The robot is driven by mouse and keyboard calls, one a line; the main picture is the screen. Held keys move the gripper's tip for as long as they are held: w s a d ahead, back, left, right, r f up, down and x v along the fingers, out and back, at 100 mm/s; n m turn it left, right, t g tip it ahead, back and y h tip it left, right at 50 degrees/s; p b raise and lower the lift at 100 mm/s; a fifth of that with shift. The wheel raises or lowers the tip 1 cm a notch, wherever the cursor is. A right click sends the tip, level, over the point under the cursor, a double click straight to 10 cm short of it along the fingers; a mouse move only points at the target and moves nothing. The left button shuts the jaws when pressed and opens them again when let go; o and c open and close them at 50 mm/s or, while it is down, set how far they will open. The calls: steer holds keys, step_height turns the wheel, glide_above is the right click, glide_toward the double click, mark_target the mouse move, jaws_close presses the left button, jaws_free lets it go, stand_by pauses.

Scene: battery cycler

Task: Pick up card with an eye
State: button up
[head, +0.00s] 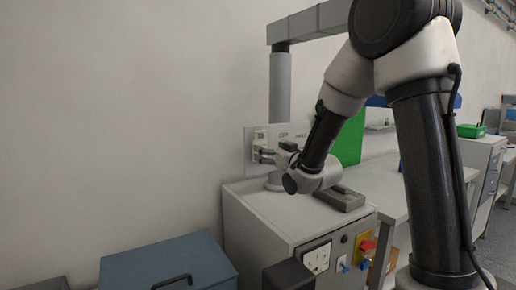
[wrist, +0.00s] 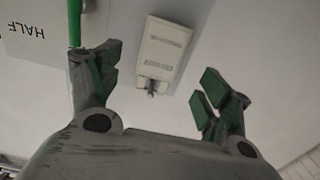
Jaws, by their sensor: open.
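A pale, flat card-like piece (wrist: 163,45) with two grey printed strips is ahead of my gripper (wrist: 160,72) in the wrist view. A small grey tab sticks out at its lower end. I cannot make out an eye on it. My gripper is open, with one green-padded finger on each side of the piece's lower end in the picture and nothing between the pads. In the head view my gripper (head: 265,155) is in front of a white panel (head: 249,150) above the grey cabinet, partly hiding it.
A white sign reading HALF (wrist: 28,32) and a green strip (wrist: 74,22) are at the wrist view's upper left. In the head view, a grey tray (head: 341,198) sits on the cabinet (head: 262,212). A grey post (head: 280,85) rises behind. A blue box (head: 168,262) stands lower left.

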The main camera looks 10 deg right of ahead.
steer(key=x, duration=0.5)
steer(key=shift+w+a, duration=0.1)
steer(key=shift+w, duration=0.15)
steer(key=c, duration=0.9)
